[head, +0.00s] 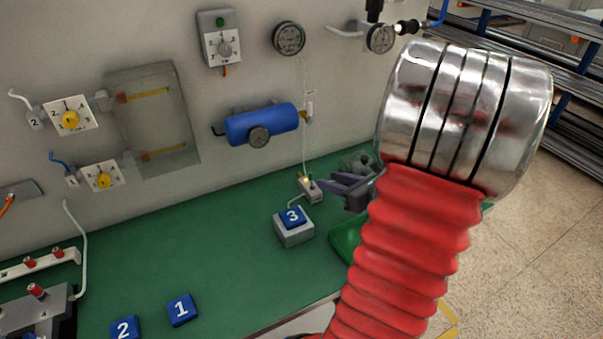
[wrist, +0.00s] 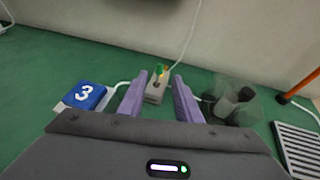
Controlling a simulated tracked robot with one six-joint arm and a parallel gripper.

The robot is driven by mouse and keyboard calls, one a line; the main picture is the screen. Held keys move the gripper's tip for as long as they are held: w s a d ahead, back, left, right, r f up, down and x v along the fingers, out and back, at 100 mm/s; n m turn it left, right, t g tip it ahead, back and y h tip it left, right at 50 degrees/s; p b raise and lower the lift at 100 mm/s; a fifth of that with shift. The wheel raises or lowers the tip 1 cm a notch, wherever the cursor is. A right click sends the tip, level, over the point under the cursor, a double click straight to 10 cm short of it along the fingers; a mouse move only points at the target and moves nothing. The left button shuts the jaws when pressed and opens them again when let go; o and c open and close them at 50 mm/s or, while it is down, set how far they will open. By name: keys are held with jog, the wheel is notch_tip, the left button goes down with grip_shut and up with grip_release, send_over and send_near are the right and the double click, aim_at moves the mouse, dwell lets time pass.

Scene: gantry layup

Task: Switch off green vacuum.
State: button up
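A small pale switch box (head: 311,194) stands on the green bench at the foot of the wall, with a cable rising from it. In the wrist view the switch box (wrist: 156,90) shows a small green part and a lit yellow-orange spot on top. I cannot tell its switch position. My gripper (head: 325,183) is just right of the box in the head view. In the wrist view my gripper (wrist: 160,78) has its two purple fingers apart, with the box seen between and beyond their tips. Nothing is held. I cannot tell whether a finger touches the box.
A grey block with a blue "3" tile (head: 292,217) stands left of the switch box. A clear container with dark parts (wrist: 235,103) stands close on the right, with a grey grille (wrist: 298,148) beyond. A blue cylinder (head: 262,124) is on the wall above.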

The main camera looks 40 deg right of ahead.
aim_at(302, 179)
jog(key=x, duration=1.3)
jog(key=shift+w+f, duration=0.25)
jog(key=shift+w, duration=0.1)
jog(key=shift+c, duration=0.4)
grip_shut()
